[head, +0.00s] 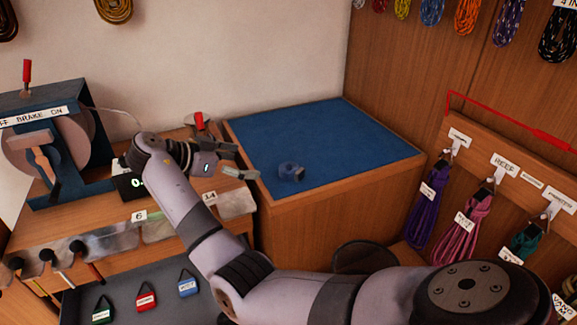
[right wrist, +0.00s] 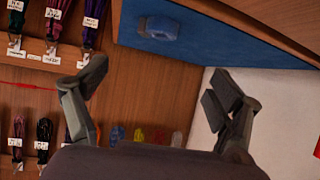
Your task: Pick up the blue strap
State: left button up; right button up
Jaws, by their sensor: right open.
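The blue strap (head: 291,172) is a small coil with a darker end, lying on the blue mat (head: 330,130) close to its front edge. It also shows in the right wrist view (right wrist: 160,28), at the top, beyond the fingertips. My right gripper (head: 238,162) is open and empty, at the left edge of the mat, to the left of the strap and apart from it. In the right wrist view its two fingers (right wrist: 160,88) are spread wide with nothing between them. My left gripper is in neither view.
A blue machine (head: 60,110) with a brake label stands at the left on a wooden bench. A grey tray (head: 215,308) with coloured tags is below. Coiled lines (head: 470,225) hang on the right wall under a red bar. The mat around the strap is clear.

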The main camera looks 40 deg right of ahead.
jog(key=p, duration=0.1)
send_near(294, 167)
jog(key=shift+p+x, duration=0.3)
jog(key=shift+x, duration=0.75)
jog(key=shift+d+f, duration=0.25)
jog(key=shift+d, duration=0.05)
jog(key=p+x, duration=0.1)
jog(key=x, duration=0.3)
jog(key=shift+d+f+p, duration=0.1)
jog(key=shift+d+p, duration=0.15)
jog(key=shift+p, duration=0.05)
jog(key=shift+d+f, duration=0.15)
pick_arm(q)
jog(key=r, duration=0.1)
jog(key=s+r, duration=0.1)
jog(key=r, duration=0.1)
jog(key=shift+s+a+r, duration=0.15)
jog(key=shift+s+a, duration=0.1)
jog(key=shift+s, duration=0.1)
pick_arm(e)
jog(key=shift+c, duration=0.3)
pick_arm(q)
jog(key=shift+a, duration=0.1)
pick_arm(e)
jog(key=c, duration=1.2)
